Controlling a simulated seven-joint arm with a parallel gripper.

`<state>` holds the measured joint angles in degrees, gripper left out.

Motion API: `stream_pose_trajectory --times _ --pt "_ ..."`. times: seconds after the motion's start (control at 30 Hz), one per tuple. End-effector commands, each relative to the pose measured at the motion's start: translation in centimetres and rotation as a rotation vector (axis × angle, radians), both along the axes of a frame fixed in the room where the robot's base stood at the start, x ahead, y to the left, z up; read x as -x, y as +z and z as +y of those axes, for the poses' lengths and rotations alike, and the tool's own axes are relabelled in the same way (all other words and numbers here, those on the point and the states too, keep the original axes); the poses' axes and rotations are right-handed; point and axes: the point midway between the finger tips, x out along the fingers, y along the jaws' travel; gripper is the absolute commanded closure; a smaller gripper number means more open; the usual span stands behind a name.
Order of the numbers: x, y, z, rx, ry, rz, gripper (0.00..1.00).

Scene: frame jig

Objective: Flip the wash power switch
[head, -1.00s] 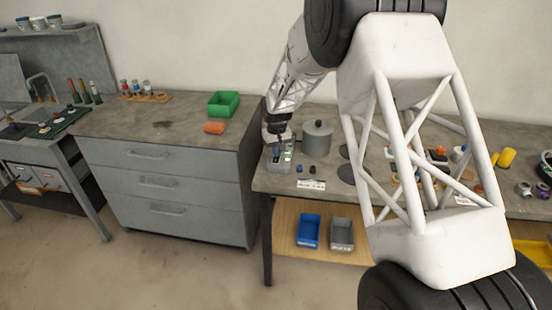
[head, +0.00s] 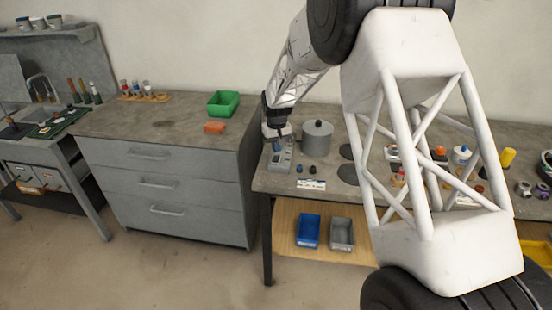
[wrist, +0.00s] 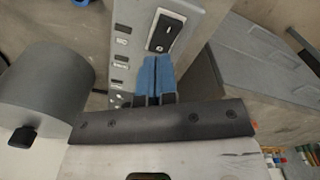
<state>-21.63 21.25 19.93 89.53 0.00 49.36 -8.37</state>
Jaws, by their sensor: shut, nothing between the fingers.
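The grey control box (head: 282,163) stands near the left end of the right-hand bench. In the wrist view its panel (wrist: 205,22) fills the top middle and carries small dark labels. A black rocker switch (wrist: 166,32) with white marks sits in a pale frame on it. Which way the rocker is tilted is hard to tell. My gripper (head: 277,146) is over the box in the head view. In the wrist view its blue fingers (wrist: 155,78) are shut together with nothing between them, just below the switch in the picture. I cannot tell whether they touch the panel.
A grey lidded pot (head: 317,140) stands right of the box, close to my gripper. Small knobs (head: 307,169) lie in front.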

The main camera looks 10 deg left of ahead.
Motion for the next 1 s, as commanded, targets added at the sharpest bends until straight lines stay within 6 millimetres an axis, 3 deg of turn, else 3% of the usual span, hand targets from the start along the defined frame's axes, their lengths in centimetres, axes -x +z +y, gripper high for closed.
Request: stream_pose_trajectory --times 0.7,1.0 --pt "0.0 4.1 0.0 -0.001 0.0 -0.002 1.0" --pt "0.0 4.5 0.0 -0.001 0.0 -0.001 1.0"
